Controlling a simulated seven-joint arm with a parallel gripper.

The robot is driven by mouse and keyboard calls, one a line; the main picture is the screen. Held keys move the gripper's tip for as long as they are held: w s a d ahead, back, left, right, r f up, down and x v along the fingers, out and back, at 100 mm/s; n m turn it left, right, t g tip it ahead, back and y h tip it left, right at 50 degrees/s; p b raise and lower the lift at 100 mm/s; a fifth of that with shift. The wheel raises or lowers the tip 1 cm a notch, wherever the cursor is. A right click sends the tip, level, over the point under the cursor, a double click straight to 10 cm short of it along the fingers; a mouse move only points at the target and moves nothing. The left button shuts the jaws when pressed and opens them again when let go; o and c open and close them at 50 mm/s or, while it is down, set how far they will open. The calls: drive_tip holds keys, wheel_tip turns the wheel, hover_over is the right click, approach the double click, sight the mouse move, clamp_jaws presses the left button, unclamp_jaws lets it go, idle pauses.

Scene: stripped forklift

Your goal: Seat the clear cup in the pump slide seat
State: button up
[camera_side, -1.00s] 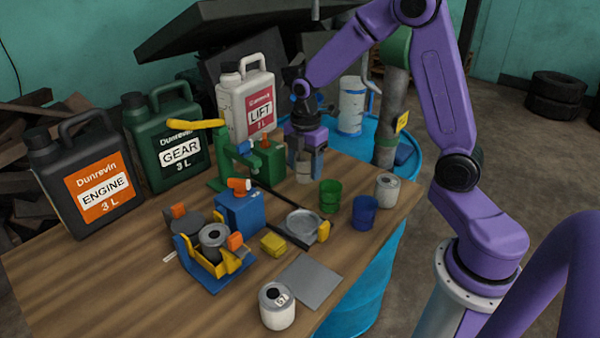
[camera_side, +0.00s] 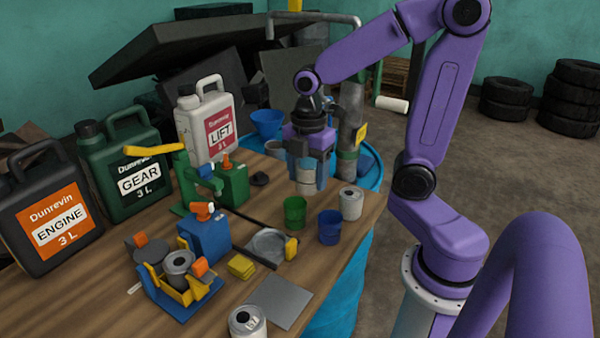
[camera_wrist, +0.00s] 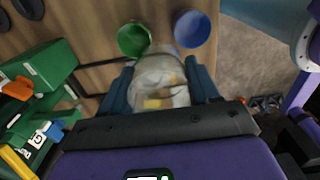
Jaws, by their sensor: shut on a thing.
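The clear cup (camera_side: 307,178) is held between the fingers of my gripper (camera_side: 308,172), upright in the side view. In the wrist view the clear cup (camera_wrist: 160,85) sits between the two blue fingers of my gripper (camera_wrist: 162,88), and yellow patches show through it. What looks like the pump slide seat (camera_side: 270,244) is a round grey dish with a yellow tab, at the end of a dark rail from the green pump (camera_side: 205,172) with its yellow handle. The seat is empty. My gripper and cup are behind and right of it, apart from it. The cup's height above the table is unclear.
A green cup (camera_side: 295,212), a blue cup (camera_side: 330,226) and a white can (camera_side: 350,203) stand close in front of the held cup. Large jugs (camera_side: 139,178) line the back.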

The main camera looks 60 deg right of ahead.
drive_tip(key=shift+w+a+f, duration=0.75)
drive_tip(key=shift+a+f, duration=0.7)
drive_tip(key=shift+f, duration=0.25)
drive_tip(key=shift+w+a+f, duration=0.8)
drive_tip(key=shift+a+f, duration=0.6)
drive_tip(key=shift+f, duration=0.3)
drive_tip(key=shift+w+a+f, duration=0.75)
drive_tip(key=shift+a+f, duration=0.7)
drive_tip(key=shift+f, duration=0.25)
drive_tip(key=shift+f, duration=0.7)
drive_tip(key=o, duration=1.3)
drive_tip(key=shift+s, duration=0.1)
wheel_tip(320, 180, up, 8)
